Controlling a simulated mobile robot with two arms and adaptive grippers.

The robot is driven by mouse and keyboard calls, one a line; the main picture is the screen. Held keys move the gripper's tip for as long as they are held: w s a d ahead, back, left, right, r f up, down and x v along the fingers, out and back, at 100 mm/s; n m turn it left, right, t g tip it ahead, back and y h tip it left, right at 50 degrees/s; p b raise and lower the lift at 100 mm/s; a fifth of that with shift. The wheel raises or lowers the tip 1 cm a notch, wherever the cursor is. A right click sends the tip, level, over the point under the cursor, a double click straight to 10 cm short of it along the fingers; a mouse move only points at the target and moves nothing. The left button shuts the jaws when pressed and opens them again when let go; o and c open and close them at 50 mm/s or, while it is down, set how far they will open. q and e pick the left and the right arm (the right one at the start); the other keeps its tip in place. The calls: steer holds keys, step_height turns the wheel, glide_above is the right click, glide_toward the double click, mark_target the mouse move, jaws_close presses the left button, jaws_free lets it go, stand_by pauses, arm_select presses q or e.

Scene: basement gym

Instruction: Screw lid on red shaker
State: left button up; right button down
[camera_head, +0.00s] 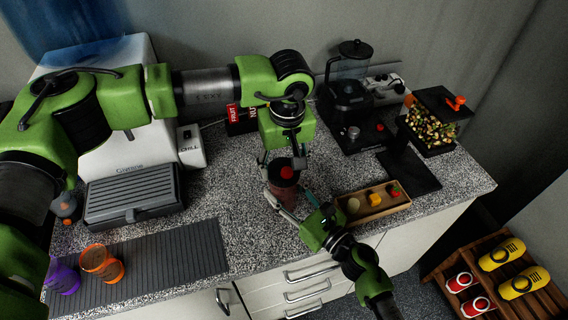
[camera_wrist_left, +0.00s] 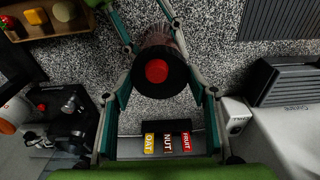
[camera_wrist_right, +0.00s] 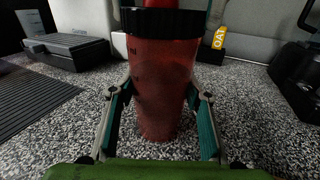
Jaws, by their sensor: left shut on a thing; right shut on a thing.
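The red shaker (camera_head: 283,196) stands upright on the speckled counter near its front edge. Its translucent red body (camera_wrist_right: 158,85) fills the middle of the right wrist view. The black lid (camera_wrist_left: 147,80) with a red cap (camera_wrist_left: 157,71) sits level on the shaker's mouth; I cannot tell how tightly. My left gripper (camera_head: 286,166) points down from above and is shut on the lid, one finger on each side. My right gripper (camera_head: 287,199) reaches in from the front and is shut around the shaker's body, fingers on both sides (camera_wrist_right: 158,98).
A wooden tray (camera_head: 350,212) with small foods lies close to the right. A black blender (camera_head: 348,85) and a container of chopped food (camera_head: 432,130) stand farther right. A grey grill (camera_head: 134,193) and a ribbed mat (camera_head: 180,255) with orange (camera_head: 100,262) and purple cups lie left.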

arm_select(q)
steer(key=shift+r+m, duration=0.1)
steer(key=shift+m, duration=0.8)
steer(key=o, duration=1)
steer(key=r, duration=0.4)
steer(key=s+r, duration=0.1)
steer(key=r, duration=0.7)
steer(key=shift+s+d, duration=0.1)
steer(key=shift+s, duration=0.05)
steer(key=shift+f, duration=0.1)
arm_select(e)
steer(key=c, duration=1)
jaws_free()
steer(key=shift+c, duration=0.2)
